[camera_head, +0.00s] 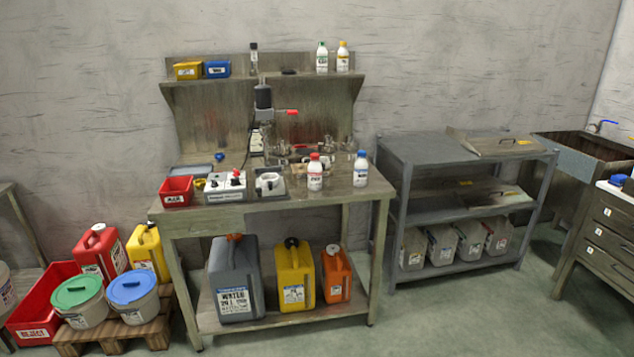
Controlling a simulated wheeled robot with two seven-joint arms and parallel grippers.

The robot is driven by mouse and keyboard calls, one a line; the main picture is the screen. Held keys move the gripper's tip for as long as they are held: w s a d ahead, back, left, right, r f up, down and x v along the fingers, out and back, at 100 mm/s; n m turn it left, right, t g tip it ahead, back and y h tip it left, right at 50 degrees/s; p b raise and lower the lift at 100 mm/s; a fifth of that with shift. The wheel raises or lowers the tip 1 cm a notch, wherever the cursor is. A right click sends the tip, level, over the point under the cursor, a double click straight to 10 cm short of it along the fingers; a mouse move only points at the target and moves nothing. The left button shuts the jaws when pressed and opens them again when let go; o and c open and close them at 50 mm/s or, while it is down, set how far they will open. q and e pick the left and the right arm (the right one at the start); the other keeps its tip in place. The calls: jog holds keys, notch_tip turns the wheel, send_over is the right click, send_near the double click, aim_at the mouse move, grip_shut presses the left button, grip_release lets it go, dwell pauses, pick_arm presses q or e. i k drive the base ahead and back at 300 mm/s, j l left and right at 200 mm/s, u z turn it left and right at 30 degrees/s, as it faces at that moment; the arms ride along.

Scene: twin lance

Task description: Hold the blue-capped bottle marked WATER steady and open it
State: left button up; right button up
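A white bottle with a blue cap (361,169) stands upright on the right part of the workbench top. Its cap is on, and its label is too small to read. A similar white bottle with a red cap (315,172) stands to its left, apart from it. A large grey canister (235,278) with an orange cap stands on the bench's lower shelf, and its label seems to read WATER. Neither of my grippers is in view.
The workbench (330,195) also bears a red bin (177,191), a white switch box (225,187) and glassware behind the bottles. Green- and yellow-capped bottles stand on its upper shelf. A grey rack (430,150) stands to the right. Bare floor lies in front.

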aim_at(362, 165)
jog(key=i+j+u, duration=0.15)
jog(key=i+j, duration=0.25)
jog(key=i+j+u, duration=0.1)
jog(key=i+j, duration=0.2)
jog(key=i, duration=0.15)
jog(key=i+j+u, duration=0.15)
jog(key=i+j, duration=0.15)
jog(key=i+j+u, duration=0.1)
jog(key=i+j, duration=0.15)
jog(key=i, duration=0.35)
